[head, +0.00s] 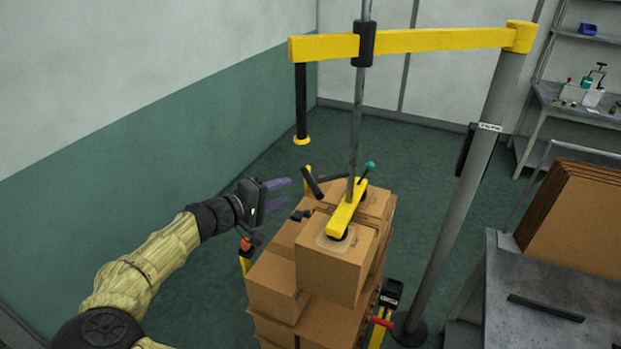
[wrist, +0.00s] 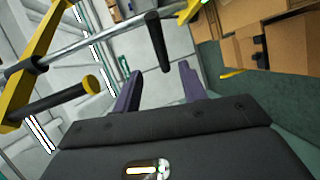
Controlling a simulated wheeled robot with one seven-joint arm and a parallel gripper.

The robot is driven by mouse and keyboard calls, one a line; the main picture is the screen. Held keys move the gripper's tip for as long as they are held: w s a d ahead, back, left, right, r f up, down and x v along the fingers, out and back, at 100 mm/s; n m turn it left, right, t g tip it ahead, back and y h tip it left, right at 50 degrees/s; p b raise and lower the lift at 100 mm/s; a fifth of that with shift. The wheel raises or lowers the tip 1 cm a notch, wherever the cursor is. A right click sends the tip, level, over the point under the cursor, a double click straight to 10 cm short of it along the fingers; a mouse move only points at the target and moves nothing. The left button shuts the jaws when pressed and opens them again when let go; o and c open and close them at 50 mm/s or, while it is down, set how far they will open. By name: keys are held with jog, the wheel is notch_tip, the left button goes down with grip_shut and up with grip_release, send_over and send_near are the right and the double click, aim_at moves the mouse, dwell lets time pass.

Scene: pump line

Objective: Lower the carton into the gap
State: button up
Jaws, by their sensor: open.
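A brown carton (head: 329,268) hangs or rests under the yellow lifter bar (head: 347,208) at the front of the carton stack (head: 272,284). The bar's suction pad meets the carton's top. The gap is not clearly visible; the carton and its neighbours hide it, and I cannot tell whether the carton touches those below. My gripper (head: 284,191) is open and empty, left of the lifter. A black handle (head: 312,182) of the lifter lies just beyond its fingertips, apart from them. In the wrist view, my gripper (wrist: 160,72) points toward that handle (wrist: 157,42).
A yellow overhead boom (head: 440,40) runs from a grey post (head: 465,180) to the lifter's vertical tube (head: 357,130). A black hanging cylinder (head: 301,105) is at the boom's left end. A grey bench (head: 560,285) with flat cardboard stands right. Floor behind the stack is clear.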

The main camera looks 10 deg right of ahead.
aim_at(308, 183)
jog(key=p+x, duration=0.3)
jog(key=x, duration=0.7)
jog(key=shift+w+d+f, duration=0.15)
jog(key=shift+w+d, duration=0.1)
jog(key=shift+d, duration=0.05)
grip_shut()
